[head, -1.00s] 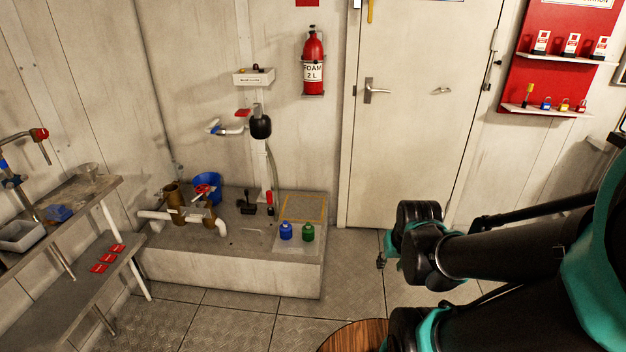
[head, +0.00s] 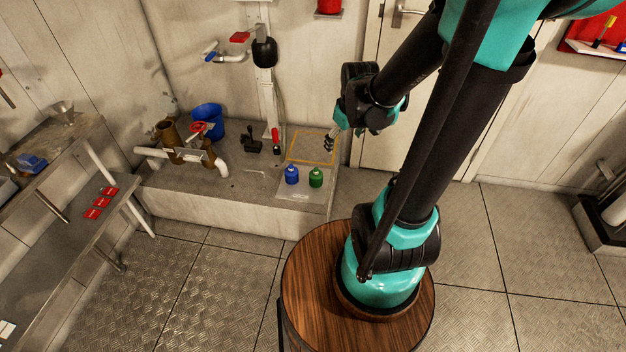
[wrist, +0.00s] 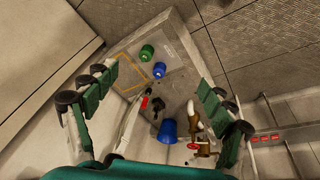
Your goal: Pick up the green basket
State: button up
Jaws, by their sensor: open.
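A small green container (head: 316,178) stands upright on a pale sheet at the front right corner of the low concrete plinth. I cannot tell whether it is a basket; it looks like a rounded jar with a narrower top. It also shows in the wrist view (wrist: 147,52), above the middle. A similar blue container (head: 292,175) stands just left of it in the head view, also seen in the wrist view (wrist: 159,70). My gripper (head: 331,143) is above the plinth's right end, apart from both. In the wrist view its fingers (wrist: 157,80) are spread wide and empty.
The plinth (head: 215,205) also carries a blue bucket (head: 208,117), brass and white pipework with a red valve handle (head: 201,127), and a post (head: 268,75). A yellow outlined square (head: 312,147) lies behind the containers. A shelf table (head: 60,150) stands left.

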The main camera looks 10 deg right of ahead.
jog(key=w+f+n+g, duration=0.1)
jog(key=w+n, duration=0.2)
jog(key=w, duration=0.3)
jog(key=w+f+n, duration=0.2)
jog(key=w+n, duration=0.1)
jog(key=w, duration=0.3)
jog(key=n+g, duration=0.2)
jog(key=n, duration=1.3)
send_over(316, 173)
jog(key=w+d, duration=0.1)
notch_tip(316, 173, down, 26)
jog(key=f, duration=1.2)
jog(key=shift+w+f, duration=0.1)
jog(key=shift+w, duration=0.1)
jog(key=shift+a+f, duration=0.2)
jog(key=shift+f, duration=1.15)
jog(key=shift+a+f, duration=0.2)
jog(key=shift+f, duration=1.15)
jog(key=shift+c, duration=0.4)
jog(key=c, duration=1.2)
